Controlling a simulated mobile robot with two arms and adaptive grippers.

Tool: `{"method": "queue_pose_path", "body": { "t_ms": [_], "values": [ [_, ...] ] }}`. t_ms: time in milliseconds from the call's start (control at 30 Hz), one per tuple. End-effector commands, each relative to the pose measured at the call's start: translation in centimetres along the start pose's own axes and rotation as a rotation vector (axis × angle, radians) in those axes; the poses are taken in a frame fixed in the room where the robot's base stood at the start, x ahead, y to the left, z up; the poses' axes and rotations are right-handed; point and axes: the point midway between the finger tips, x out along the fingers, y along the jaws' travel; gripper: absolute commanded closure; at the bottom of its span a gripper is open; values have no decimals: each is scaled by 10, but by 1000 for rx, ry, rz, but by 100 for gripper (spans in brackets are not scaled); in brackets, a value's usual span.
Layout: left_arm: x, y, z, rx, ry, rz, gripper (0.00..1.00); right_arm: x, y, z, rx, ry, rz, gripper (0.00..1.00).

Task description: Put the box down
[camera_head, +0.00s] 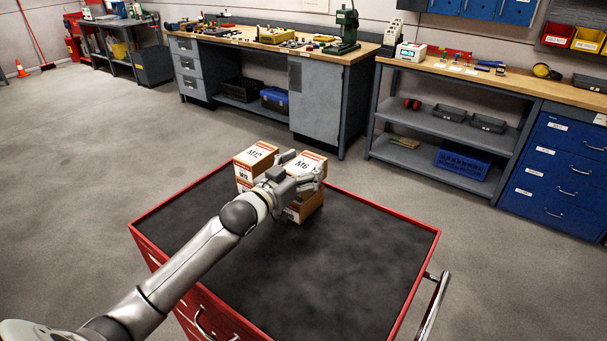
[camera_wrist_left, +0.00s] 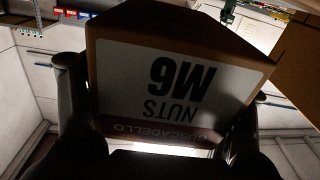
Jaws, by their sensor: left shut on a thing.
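My left gripper (camera_head: 306,183) is shut on a cardboard box labelled M6 nuts (camera_head: 305,163), at the far corner of the red cart's dark top (camera_head: 340,255). The M6 box fills the left wrist view (camera_wrist_left: 180,85), upside down there, between the two fingers. Another M6-sized box labelled M12 (camera_head: 256,155) stands just left of it, on top of a further box (camera_head: 243,184). A box (camera_head: 305,209) shows below my gripper. Whether the held box touches the one below is hidden by my gripper. My right gripper is in neither view.
The front and right of the cart top are clear. A cart handle (camera_head: 434,305) sticks out at the right. Workbenches (camera_head: 340,115) with tools stand beyond, and a blue drawer cabinet (camera_head: 560,170) at the right. Open floor surrounds the cart.

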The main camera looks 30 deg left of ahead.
Motion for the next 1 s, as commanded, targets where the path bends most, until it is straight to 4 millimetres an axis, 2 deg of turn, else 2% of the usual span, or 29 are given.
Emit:
{"method": "queue_pose_path", "body": {
  "t_ms": [33,167,400,700,1000],
  "values": [
    [0,0,-11,5,11,1,73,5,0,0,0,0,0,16],
    [-11,8,-29,2,9,3,74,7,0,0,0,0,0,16],
    [-46,31,-78,4,11,4,74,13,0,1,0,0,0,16],
    [-94,62,-100,3,8,2,75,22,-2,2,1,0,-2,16],
    [-116,75,-112,2,5,0,76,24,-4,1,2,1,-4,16]
  ]
}}
